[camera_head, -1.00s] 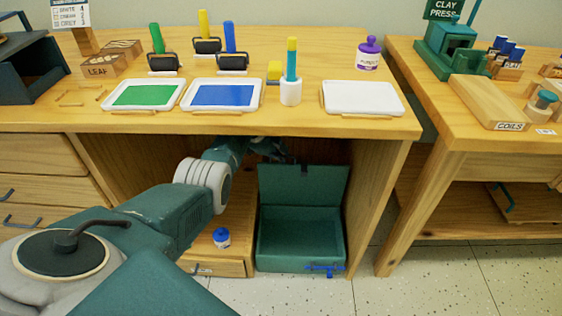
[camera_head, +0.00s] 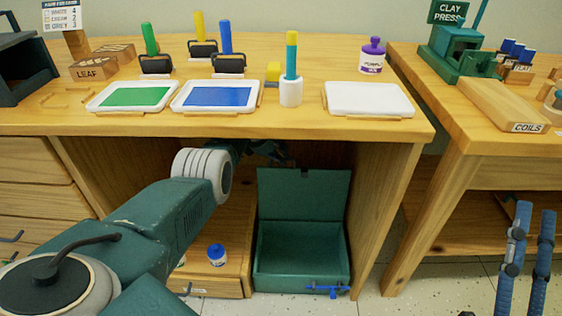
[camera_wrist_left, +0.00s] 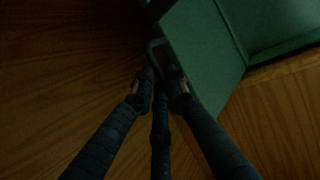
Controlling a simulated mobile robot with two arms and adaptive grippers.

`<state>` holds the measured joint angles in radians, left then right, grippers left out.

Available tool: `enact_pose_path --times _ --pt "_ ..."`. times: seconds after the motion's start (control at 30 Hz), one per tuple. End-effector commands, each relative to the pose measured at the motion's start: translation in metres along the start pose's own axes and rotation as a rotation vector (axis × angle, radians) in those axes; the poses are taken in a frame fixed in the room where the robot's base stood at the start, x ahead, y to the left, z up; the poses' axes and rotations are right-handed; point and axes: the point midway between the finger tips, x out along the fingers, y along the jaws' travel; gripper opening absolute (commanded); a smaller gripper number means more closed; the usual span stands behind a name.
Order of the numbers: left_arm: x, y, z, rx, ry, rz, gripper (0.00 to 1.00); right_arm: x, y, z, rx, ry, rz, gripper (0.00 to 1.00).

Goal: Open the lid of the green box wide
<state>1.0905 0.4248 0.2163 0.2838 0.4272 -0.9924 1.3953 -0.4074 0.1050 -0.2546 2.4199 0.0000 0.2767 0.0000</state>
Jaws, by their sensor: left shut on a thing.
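The green box (camera_head: 302,278) stands on the floor of the desk's open bay, with its inside showing empty. Its lid (camera_head: 305,195) is raised, roughly upright at the back. A blue latch (camera_head: 327,289) is at the box's lower front. My left gripper (camera_head: 275,155) is at the lid's upper left edge, partly hidden in shadow. In the left wrist view its fingers (camera_wrist_left: 160,85) are closed at the small grey handle (camera_wrist_left: 155,48) on the lid's edge. My right gripper (camera_head: 534,208) shows at the lower right, its two blue fingers apart, with nothing between them.
The wooden desktop (camera_head: 300,125) overhangs the box and my left arm. A side panel (camera_head: 378,210) stands close to the box's right. A blue-capped jar (camera_head: 217,256) sits on the low wooden block (camera_head: 235,275) to its left. Floor is clear between the desks.

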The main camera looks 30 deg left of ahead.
Motion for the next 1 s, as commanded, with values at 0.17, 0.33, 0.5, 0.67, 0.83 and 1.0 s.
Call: enact_pose_path --times 0.17,0.33,0.5,0.67,0.83,1.0 --pt "0.000 0.004 0.001 0.003 -0.003 0.006 0.00 -0.002 -0.002 -0.018 0.004 0.081 -0.003 0.40" --pt "0.000 0.005 0.001 0.004 -0.002 0.006 0.00 -0.002 -0.002 -0.024 0.006 0.107 -0.004 0.40" --pt "-0.001 0.005 0.001 0.004 -0.002 0.006 0.00 -0.002 -0.002 -0.025 0.006 0.109 -0.004 0.40" --pt "-0.001 0.005 0.001 0.004 -0.002 0.006 0.15 -0.002 -0.002 -0.025 0.005 0.108 -0.004 0.40" --pt "0.000 0.004 0.001 0.003 -0.002 0.004 0.33 -0.002 -0.002 -0.024 0.005 0.107 -0.004 0.40" --pt "0.001 0.003 0.000 0.002 -0.001 0.002 0.33 -0.002 -0.002 -0.024 0.005 0.107 -0.004 0.40"
